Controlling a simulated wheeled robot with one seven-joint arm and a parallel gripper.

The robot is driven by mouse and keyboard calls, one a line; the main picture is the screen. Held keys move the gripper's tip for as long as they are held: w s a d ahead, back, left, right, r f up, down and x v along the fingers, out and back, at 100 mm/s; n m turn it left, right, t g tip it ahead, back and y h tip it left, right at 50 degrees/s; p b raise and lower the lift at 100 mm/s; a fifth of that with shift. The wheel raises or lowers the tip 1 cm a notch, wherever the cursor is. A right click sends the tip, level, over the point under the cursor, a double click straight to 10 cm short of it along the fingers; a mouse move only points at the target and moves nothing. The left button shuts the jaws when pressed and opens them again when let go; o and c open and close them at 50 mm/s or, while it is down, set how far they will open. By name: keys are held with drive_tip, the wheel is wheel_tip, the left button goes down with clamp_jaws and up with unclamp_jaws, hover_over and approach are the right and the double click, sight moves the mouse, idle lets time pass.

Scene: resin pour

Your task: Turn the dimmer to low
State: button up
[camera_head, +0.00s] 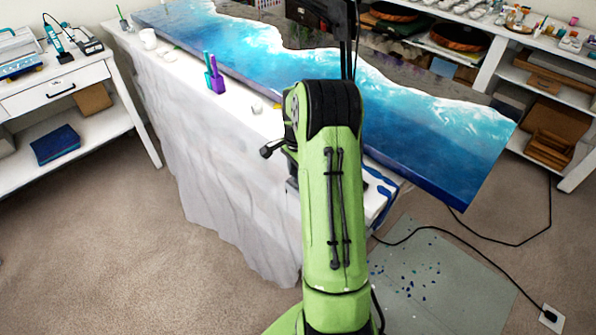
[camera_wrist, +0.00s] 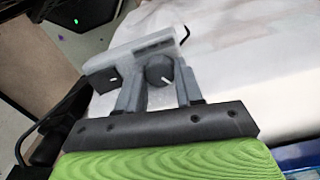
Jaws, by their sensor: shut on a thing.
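The dimmer (camera_wrist: 133,58) is a light grey box in the wrist view, just beyond my fingers. Its dark round knob (camera_wrist: 159,70) has a white pointer line and sits between the two grey fingers of my gripper (camera_wrist: 157,82). The gripper is shut on the knob. A small dark part with a white mark shows at the box's left end, beside the left finger. The knob's contact sides are partly hidden. In the head view, my green arm hides the gripper and I cannot make out the dimmer.
A blue and white resin slab (camera_head: 440,120) lies on the cloth-covered table (camera_head: 215,150). Shelves stand at both sides. A black cable (camera_head: 480,262) crosses the floor at right.

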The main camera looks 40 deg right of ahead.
drive_tip(key=n+p, duration=0.1)
drive_tip(key=n, duration=0.3)
drive_tip(key=shift+n, duration=0.4)
drive_tip(key=n, duration=1)
drive_tip(key=shift+p, duration=0.35)
drive_tip(key=n, duration=0.4)
drive_tip(key=shift+w+n, duration=0.1)
drive_tip(key=shift+n, duration=0.3)
drive_tip(key=o, duration=1)
drive_tip(key=shift+o, duration=0.2)
